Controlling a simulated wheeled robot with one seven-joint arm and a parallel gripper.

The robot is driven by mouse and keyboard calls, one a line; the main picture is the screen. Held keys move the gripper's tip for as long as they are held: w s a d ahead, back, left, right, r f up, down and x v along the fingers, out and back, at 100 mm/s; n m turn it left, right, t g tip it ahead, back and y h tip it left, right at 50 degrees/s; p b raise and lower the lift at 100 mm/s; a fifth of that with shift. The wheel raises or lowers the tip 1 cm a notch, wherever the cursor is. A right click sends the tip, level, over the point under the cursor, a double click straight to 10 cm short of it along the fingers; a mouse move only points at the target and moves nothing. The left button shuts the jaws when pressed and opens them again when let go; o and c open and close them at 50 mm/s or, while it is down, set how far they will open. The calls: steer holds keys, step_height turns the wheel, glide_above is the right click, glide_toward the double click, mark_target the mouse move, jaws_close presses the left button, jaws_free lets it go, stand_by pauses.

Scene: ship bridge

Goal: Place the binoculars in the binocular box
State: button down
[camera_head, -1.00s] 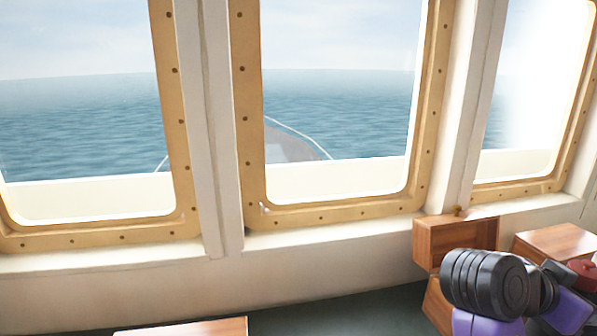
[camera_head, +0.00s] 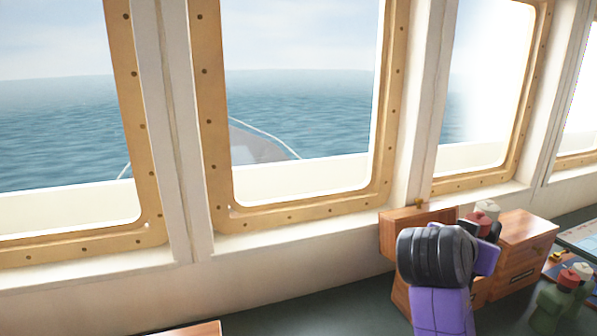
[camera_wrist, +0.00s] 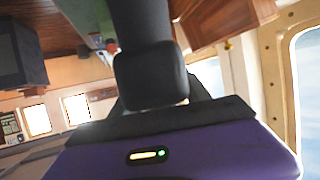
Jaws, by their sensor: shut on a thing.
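My gripper (camera_wrist: 150,88) shows in the wrist view as a purple body with a small lit panel. A dark, tube-like thing (camera_wrist: 141,22), apparently the binoculars, extends from it away from the camera. The gripper is shut on it; the fingers' contact is hard to make out. In the head view the gripper and its load are mostly hidden behind my arm.
A wooden drawer cabinet (camera_head: 525,245) stands right of the open box. Green bottles with red and white caps (camera_head: 556,300) stand at the lower right, near a chart (camera_head: 580,238).

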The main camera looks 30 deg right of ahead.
steer(key=w+a+f+n+t+y+p, duration=0.2)
steer(key=w+a+f+n+t+y, duration=0.4)
steer(key=w+a, duration=0.9)
steer(key=s+a+f+n+t+y+p, duration=0.1)
steer(key=a+f+n+t, duration=0.1)
steer(key=a+f, duration=0.4)
steer(key=s+a+f+n+t+y, duration=0.1)
steer(key=a+f+n, duration=0.3)
steer(key=a, duration=1)
step_height(320, 180, down, 4)
steer(key=shift+s+a+r+n+t+y+p, duration=0.35)
steer(key=shift+t+y, duration=0.25)
steer(key=shift+t, duration=0.2)
steer(key=shift+f, duration=0.1)
